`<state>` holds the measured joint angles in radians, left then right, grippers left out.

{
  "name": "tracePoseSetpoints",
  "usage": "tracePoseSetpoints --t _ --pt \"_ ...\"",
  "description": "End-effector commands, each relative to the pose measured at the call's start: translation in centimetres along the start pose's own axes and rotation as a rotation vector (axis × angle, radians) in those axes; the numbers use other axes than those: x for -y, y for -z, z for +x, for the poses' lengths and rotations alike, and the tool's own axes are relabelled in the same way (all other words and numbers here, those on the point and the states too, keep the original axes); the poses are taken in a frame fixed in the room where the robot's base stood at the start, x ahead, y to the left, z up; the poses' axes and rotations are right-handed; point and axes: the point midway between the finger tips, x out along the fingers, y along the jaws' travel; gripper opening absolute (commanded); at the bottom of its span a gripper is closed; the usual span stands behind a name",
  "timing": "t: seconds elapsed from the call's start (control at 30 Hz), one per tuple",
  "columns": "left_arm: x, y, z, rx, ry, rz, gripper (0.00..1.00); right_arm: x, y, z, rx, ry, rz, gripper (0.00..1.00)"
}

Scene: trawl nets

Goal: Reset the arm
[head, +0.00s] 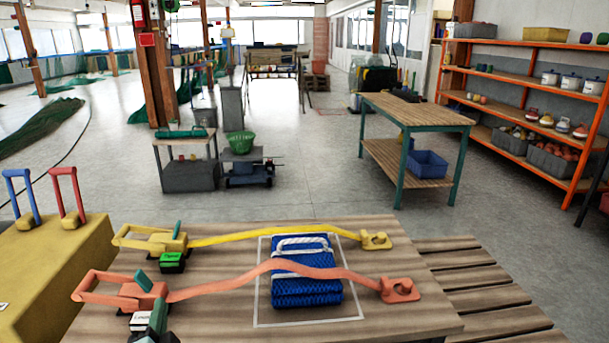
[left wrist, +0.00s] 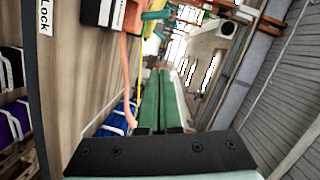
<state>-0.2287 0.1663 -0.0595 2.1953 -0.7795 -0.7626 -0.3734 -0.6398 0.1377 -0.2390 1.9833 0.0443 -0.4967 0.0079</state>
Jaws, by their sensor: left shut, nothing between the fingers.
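My left gripper (head: 158,316) shows at the bottom left of the head view, beside the near ratchet. Its green fingers (left wrist: 160,98) are together and empty in the left wrist view. A blue net bundle (head: 306,285) with white rope sits inside a pale outline on the wooden table (head: 405,325). The yellow ratchet (head: 150,240) and orange ratchet (head: 120,292) are at left. A black box with a green top (head: 172,262) is by the yellow ratchet. My right gripper is out of view.
A yellow block (head: 45,275) with blue and red handles stands at left. A slatted surface (head: 490,300) adjoins the table at right. Beyond are a workbench (head: 415,110), a grey cart (head: 188,170) and an orange shelf (head: 530,75), with open floor between.

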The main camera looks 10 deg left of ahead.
Motion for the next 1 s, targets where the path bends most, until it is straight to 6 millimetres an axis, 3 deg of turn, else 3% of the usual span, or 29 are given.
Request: tracePoseSetpoints --t 0.17,0.3,0.4,0.5,0.6,1.0 --pt "-7.6 0.9 -3.8 -0.052 -0.31 -0.214 0.0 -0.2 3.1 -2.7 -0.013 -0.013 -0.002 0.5" --pt "-14.5 0.9 -10.3 -0.019 -0.6 -0.494 0.0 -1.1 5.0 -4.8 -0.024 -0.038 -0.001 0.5" --pt "-17.7 0.7 -15.0 0.045 -0.751 -0.682 0.0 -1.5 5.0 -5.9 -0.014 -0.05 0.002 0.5" --pt "-19.6 0.4 -18.5 0.11 -0.844 -0.824 0.0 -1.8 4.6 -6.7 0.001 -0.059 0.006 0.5" --pt "-20.5 0.1 -20.3 0.152 -0.887 -0.902 0.0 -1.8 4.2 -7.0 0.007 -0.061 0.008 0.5" --pt "-20.9 0.1 -20.7 0.161 -0.897 -0.926 0.0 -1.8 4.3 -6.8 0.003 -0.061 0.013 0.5"
